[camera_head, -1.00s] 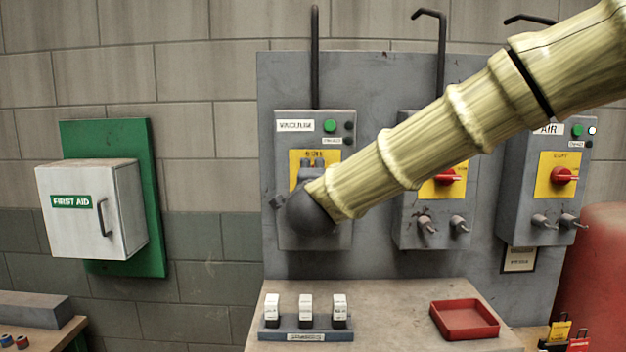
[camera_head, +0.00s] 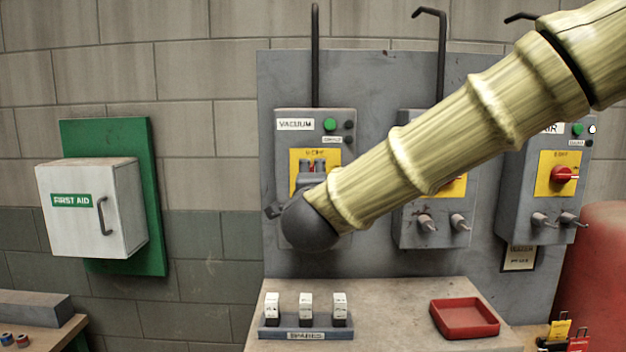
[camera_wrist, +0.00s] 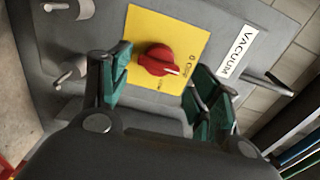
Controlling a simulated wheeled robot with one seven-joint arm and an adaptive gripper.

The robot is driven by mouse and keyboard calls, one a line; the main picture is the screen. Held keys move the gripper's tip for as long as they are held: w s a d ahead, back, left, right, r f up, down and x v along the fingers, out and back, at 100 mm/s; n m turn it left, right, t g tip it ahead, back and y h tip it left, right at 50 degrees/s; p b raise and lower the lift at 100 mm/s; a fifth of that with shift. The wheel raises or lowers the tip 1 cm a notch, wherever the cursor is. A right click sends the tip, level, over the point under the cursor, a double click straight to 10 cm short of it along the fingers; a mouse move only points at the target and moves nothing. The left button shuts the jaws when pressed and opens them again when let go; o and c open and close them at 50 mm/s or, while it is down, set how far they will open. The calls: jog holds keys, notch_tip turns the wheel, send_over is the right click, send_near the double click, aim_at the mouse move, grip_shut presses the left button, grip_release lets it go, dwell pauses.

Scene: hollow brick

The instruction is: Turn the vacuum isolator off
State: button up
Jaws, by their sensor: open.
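The vacuum isolator box (camera_head: 285,150) is grey, labelled VACUUM, and hangs at the left of the grey wall panel. Its yellow plate (camera_head: 297,157) shows in the head view, while my gripper (camera_head: 312,170) and arm cover the knob there. In the wrist view the red rotary knob (camera_wrist: 158,60) sits on the yellow plate (camera_wrist: 190,35), with its white mark pointing right in the picture. My gripper (camera_wrist: 158,85) is open with green-padded fingers, one at the left of the knob and one at the right. I see gaps between the knob and both fingers, so it holds nothing.
Two similar isolator boxes hang to the right, the middle one (camera_head: 405,215) partly behind my arm and the air one (camera_head: 515,190) beyond. Below are a bench (camera_head: 400,300), a red tray (camera_head: 465,318) and a spares rack (camera_head: 305,333). A first aid cabinet (camera_head: 85,225) hangs at left.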

jog(key=s, duration=0.6)
jog(key=shift+s, duration=0.35)
